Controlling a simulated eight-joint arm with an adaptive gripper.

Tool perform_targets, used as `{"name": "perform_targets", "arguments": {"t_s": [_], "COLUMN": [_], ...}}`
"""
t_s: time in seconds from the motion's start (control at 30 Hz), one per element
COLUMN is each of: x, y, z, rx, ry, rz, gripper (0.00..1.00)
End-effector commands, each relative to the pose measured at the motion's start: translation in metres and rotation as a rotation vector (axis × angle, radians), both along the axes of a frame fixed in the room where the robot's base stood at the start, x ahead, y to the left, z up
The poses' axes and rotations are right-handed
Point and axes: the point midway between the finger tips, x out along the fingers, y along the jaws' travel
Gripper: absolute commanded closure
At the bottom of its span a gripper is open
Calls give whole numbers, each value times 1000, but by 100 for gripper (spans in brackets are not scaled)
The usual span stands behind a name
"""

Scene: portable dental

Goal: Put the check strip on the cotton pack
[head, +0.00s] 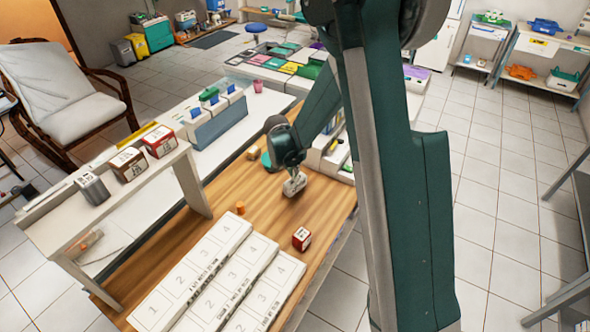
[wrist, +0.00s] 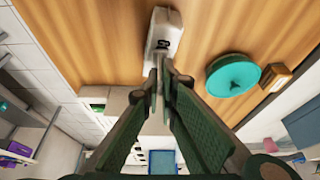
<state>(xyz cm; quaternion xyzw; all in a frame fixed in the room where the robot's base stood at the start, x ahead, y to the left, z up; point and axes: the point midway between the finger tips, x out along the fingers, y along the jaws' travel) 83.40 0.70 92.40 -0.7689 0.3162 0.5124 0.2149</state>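A small whitish piece with a dark mark, which looks like the check strip (wrist: 165,32), is at my fingertips over the wooden table. It also shows in the head view (head: 294,186). My gripper (wrist: 163,70) has its fingers close together, with one end of this piece between the tips. I cannot tell whether the piece touches the table. No cotton pack can be identified for sure. A small red-and-white labelled box (head: 301,238) stands on the table nearer the front, and similar larger boxes (head: 160,142) stand on the raised shelf.
White numbered trays (head: 195,277) fill the near table. A small orange cylinder (head: 240,208) stands behind them. A round teal item (wrist: 232,75) and a small wooden block (wrist: 276,78) lie right of my gripper in the wrist view. Bare wood (head: 270,211) lies between.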

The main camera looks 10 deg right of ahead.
Motion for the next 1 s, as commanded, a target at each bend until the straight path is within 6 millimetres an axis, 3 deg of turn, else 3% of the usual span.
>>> {"name": "perform_targets", "arguments": {"t_s": [0.37,0.5,1.0], "x": [0,0,0], "y": [0,0,0], "z": [-3,-3,0], "rx": [0,0,0], "ry": [0,0,0], "rz": [0,0,0], "gripper": [100,82,82]}}
